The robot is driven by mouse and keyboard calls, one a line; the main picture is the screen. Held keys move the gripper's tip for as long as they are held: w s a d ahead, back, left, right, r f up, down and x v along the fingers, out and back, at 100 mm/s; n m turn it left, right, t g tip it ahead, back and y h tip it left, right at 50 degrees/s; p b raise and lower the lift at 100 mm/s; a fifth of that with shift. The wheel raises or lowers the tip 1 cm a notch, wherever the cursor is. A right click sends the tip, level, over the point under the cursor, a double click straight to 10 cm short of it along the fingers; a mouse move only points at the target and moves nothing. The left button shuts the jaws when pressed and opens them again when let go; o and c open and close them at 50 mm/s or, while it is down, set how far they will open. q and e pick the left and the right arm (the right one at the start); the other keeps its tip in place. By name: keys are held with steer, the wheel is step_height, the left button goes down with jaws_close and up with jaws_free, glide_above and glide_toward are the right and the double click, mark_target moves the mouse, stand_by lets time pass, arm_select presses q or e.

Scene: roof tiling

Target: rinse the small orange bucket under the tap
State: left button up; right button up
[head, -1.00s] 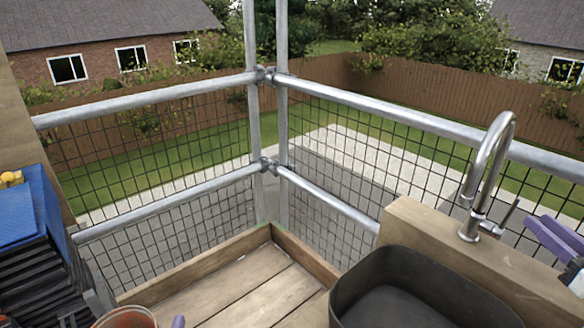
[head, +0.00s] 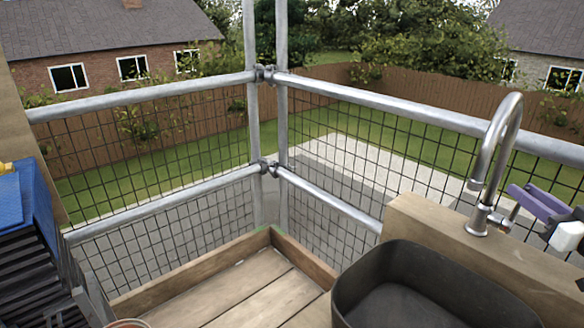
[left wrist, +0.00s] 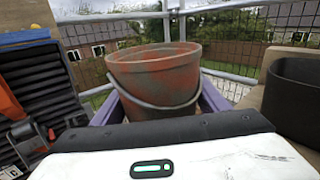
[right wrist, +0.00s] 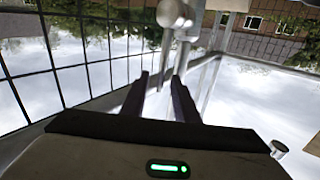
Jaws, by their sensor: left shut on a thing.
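The small orange bucket (left wrist: 155,75), smeared with grey dirt and with a pale handle, sits upright between the purple fingers of my left gripper (left wrist: 158,98). My left gripper is shut on it. In the head view only a sliver of the bucket's rim (head: 128,323) shows at the bottom edge. The silver tap (head: 498,145) stands on a wooden ledge; no water shows from its spout. My right gripper (head: 522,196) is at the tap's side lever. In the right wrist view its fingers (right wrist: 162,80) are apart, with the lever (right wrist: 167,58) between them; contact is unclear.
A dark basin (head: 350,290) lies below the tap, in front of the wooden ledge (head: 425,220). Metal rails with mesh (head: 160,200) close off the corner. A dark ribbed case with a blue top (head: 42,205) stands at the left. The plank floor (head: 230,300) between is clear.

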steer(key=shift+w+a, duration=0.1)
steer(key=shift+w, duration=0.45)
jaws_close()
stand_by(1.3)
